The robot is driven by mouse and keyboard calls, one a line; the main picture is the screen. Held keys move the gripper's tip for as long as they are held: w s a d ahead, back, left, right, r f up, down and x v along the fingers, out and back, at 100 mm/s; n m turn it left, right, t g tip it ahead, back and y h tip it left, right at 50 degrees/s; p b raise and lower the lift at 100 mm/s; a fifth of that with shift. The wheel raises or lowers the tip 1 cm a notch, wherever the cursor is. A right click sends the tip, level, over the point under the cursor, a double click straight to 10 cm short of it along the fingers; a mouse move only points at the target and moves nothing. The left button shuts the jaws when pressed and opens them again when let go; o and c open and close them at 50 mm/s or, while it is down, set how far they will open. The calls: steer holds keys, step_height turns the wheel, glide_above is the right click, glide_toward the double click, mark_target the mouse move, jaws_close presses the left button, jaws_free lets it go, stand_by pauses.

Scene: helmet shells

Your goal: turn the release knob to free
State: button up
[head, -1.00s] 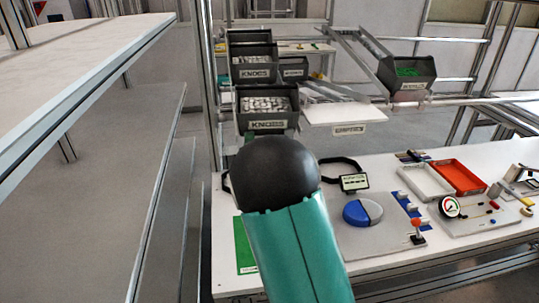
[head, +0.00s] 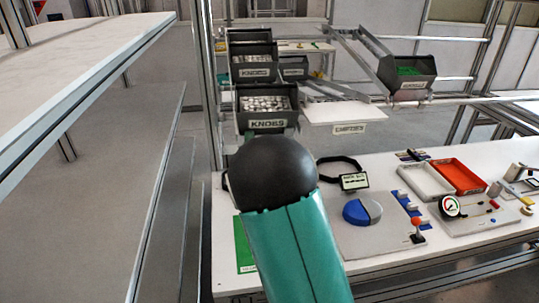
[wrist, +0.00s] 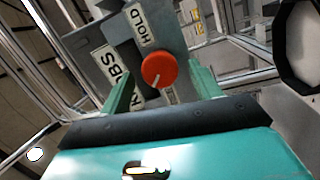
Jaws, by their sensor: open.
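In the wrist view a round red knob (wrist: 159,69) with a white pointer mark sits on a grey panel (wrist: 176,32). The mark points down and slightly left in the picture. A white label reading HOLD (wrist: 139,25) is above the knob. Another label (wrist: 170,96) below it is partly hidden and unreadable. My gripper (wrist: 163,75) is open, with its green fingers on either side of the knob. I cannot tell whether they touch it.
Grey bins marked KNOBS (head: 266,122) stand behind my arm. A shelf (head: 85,65) runs along the left.

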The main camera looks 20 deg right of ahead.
steer(key=shift+s, duration=0.1)
steer(key=v, duration=1.3)
steer(key=shift+s+a, duration=0.15)
steer(key=shift+s, duration=0.15)
steer(key=shift+f, duration=0.1)
steer(key=s+a+r+m+g+y, duration=0.6)
steer(key=s+a+m+g+y, duration=0.1)
steer(key=s+y, duration=0.1)
steer(key=s+r+m+g, duration=0.2)
steer(key=s+g, duration=0.3)
steer(key=s, duration=1.3)
steer(key=shift+s+a+r+m+g, duration=0.2)
steer(key=shift+s+a+m+g, duration=0.1)
steer(key=shift+m, duration=0.6)
